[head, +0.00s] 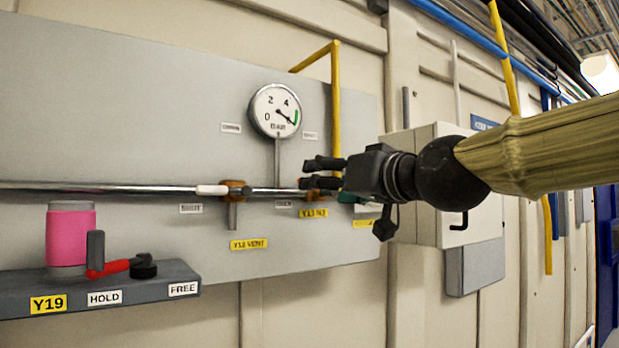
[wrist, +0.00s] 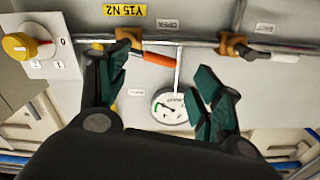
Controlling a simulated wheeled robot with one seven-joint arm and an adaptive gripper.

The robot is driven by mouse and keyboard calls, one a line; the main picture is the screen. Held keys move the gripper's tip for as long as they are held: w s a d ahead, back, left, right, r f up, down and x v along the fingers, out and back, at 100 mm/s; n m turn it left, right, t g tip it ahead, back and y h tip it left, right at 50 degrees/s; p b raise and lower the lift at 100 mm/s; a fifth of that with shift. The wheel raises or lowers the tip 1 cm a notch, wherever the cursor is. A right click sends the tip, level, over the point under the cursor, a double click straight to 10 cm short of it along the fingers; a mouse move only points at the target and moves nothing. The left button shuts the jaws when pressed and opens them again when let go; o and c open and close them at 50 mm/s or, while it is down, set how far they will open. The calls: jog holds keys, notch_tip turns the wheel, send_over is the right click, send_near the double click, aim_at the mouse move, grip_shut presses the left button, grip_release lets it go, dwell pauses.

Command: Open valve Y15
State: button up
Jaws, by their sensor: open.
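A yellow Y15 N2 label (wrist: 125,10) appears upside down in the wrist view, beside a thin metal pipe. Next to it is a brass valve body (wrist: 130,36) with an orange lever handle (wrist: 165,56), which lies roughly along the pipe. My gripper (wrist: 165,68) is open and empty, its dark green fingers spread on either side of the handle. I cannot tell how close they are to it. In the head view my gripper (head: 318,173) is at the panel, in front of the valve, covering part of it. The yellow label (head: 313,213) shows below.
A second valve (head: 237,189) with a white handle sits left on the same pipe, above a Y12 VENT label. A round gauge (head: 276,110) stands above the pipe. At lower left a ledge (head: 120,288) carries a pink cylinder (head: 70,235) and a red lever. A yellow-knobbed box (wrist: 40,48) is nearby.

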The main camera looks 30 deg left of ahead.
jog(key=p+x, duration=0.2)
jog(key=x, duration=0.4)
jog(key=shift+w+a+p, duration=0.15)
jog(key=shift+a+p, duration=0.15)
jog(key=shift+c, duration=0.5)
